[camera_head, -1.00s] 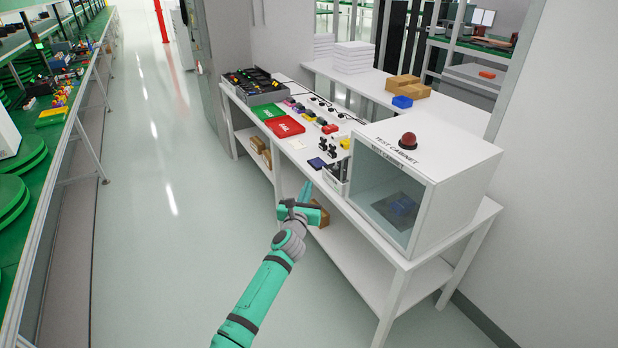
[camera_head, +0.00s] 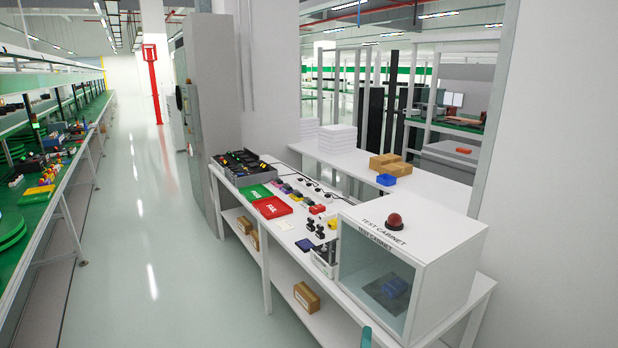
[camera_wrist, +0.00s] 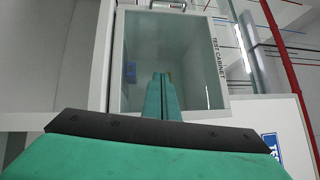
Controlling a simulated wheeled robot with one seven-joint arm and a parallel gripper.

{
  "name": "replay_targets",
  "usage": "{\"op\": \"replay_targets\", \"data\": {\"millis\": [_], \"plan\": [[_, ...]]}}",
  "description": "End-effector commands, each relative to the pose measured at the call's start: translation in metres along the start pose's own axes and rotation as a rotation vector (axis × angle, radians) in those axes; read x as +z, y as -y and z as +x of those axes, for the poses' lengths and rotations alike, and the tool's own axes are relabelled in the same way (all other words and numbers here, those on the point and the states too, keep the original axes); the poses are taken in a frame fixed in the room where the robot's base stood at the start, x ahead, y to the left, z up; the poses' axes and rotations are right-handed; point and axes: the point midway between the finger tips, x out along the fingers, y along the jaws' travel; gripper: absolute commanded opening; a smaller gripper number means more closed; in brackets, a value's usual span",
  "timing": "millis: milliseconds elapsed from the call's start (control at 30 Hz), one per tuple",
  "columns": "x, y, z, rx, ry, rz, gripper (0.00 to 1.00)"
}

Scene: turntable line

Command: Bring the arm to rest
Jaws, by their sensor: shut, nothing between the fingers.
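My gripper (camera_wrist: 163,80) shows in the wrist view with its two teal fingers together and nothing between them. It points toward the glass front of the test cabinet (camera_wrist: 213,100); the gap between them cannot be judged. In the head view only a small teal tip of my gripper (camera_head: 366,336) shows at the bottom edge, in front of the cabinet's lower front. The rest of my arm is out of that view.
The white workbench (camera_head: 285,237) carries a green tray (camera_head: 256,193), a red tray (camera_head: 272,207), a dark parts bin (camera_head: 247,171) and several small parts. Boxes (camera_head: 307,297) sit on its lower shelf. The aisle floor (camera_head: 150,240) left of it is clear, up to the green line.

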Motion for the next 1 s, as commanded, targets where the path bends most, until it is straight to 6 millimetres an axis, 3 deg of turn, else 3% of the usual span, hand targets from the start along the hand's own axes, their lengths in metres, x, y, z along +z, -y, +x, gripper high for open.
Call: {"op": "replay_targets", "data": {"millis": [200, 467, 733, 1000], "plan": [[-0.027, -0.015, -0.069, 0.007, 0.049, -0.356, 0.00], [-0.040, -0.032, -0.160, 0.024, 0.130, -0.727, 0.00], [-0.038, -0.044, -0.264, 0.045, 0.231, -1.045, 0.00], [-0.024, -0.040, -0.369, 0.066, 0.336, -1.298, 0.00]]}}
